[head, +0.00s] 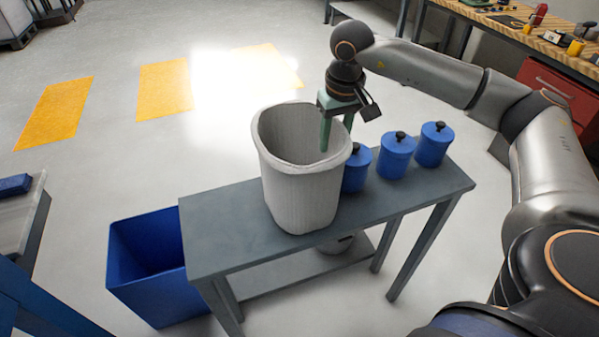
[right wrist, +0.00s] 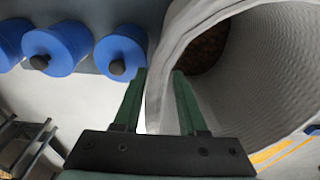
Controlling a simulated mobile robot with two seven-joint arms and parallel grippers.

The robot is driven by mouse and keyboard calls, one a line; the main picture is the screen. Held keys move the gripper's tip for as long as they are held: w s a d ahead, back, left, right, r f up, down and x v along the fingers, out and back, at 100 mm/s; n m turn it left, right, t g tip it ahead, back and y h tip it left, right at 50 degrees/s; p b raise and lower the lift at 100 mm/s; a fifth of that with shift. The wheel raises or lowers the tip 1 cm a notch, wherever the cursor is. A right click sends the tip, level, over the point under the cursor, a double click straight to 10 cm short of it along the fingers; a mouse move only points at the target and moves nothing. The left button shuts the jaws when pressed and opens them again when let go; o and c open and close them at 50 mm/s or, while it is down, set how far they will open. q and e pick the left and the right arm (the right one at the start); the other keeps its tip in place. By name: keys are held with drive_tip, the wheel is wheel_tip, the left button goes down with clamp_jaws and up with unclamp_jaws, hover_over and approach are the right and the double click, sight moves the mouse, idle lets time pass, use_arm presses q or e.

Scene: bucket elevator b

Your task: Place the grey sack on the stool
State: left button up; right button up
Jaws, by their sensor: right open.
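The grey sack (head: 300,198) is an open-topped, ribbed light-grey container standing upright on a grey bench (head: 232,235). My right gripper (head: 336,132) points down at the sack's right far rim. One finger is inside the mouth and the other is outside, partly hidden behind the rim. In the right wrist view the sack (right wrist: 245,80) shows brown contents deep inside, and its wall passes between the open fingers of my right gripper (right wrist: 160,78). I cannot make out a separate stool. My left gripper is not in view.
Several blue lidded canisters (head: 396,158) stand on the bench right of the sack, close to my right gripper. An open blue bin (head: 150,268) is on the floor at the left. A wooden workbench (head: 520,32) is at the back right. Floor beyond the bench is clear.

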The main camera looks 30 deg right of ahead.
drive_tip(key=shift+f, duration=0.6)
clamp_jaws()
drive_tip(key=shift+d, duration=0.1)
idle(0.9)
